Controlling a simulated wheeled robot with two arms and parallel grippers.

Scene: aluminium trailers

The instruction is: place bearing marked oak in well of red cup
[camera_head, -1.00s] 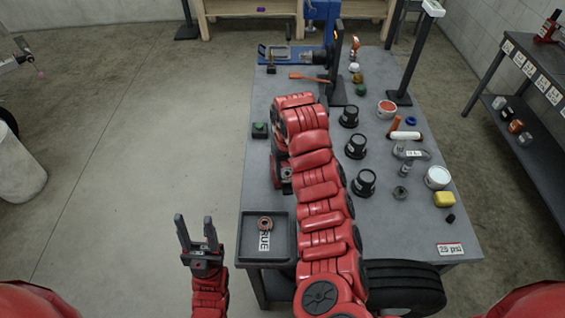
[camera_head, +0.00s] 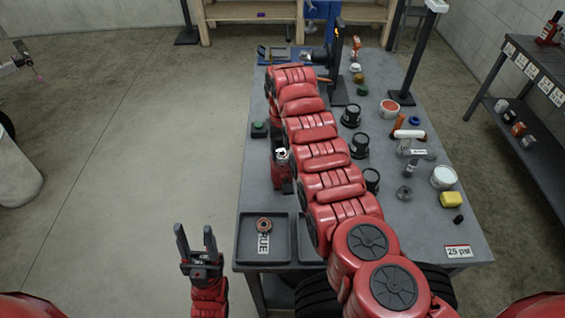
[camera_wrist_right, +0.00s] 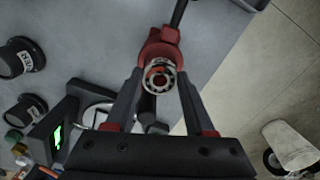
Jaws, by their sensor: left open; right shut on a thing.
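A steel bearing (camera_wrist_right: 158,77) with an orange-red centre is between the fingertips of my right gripper (camera_wrist_right: 160,84), shut on it. Any oak marking is unreadable. A red, rounded holder (camera_wrist_right: 160,47), apparently the red cup, is directly behind the bearing in the right wrist view. The bearing overlaps its rim; I cannot tell whether it is inside or in front. In the head view a red part (camera_head: 281,176) stands beside my right arm on the table's left side; the arm hides much there. My left gripper (camera_head: 197,238) is open and empty, left of the table.
A dark tray (camera_head: 242,252) at the near left corner holds a copper-coloured ring (camera_head: 264,224) and a label. Another tray (camera_head: 306,254) is beside it. A green-topped box (camera_head: 259,129) is on the left edge.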

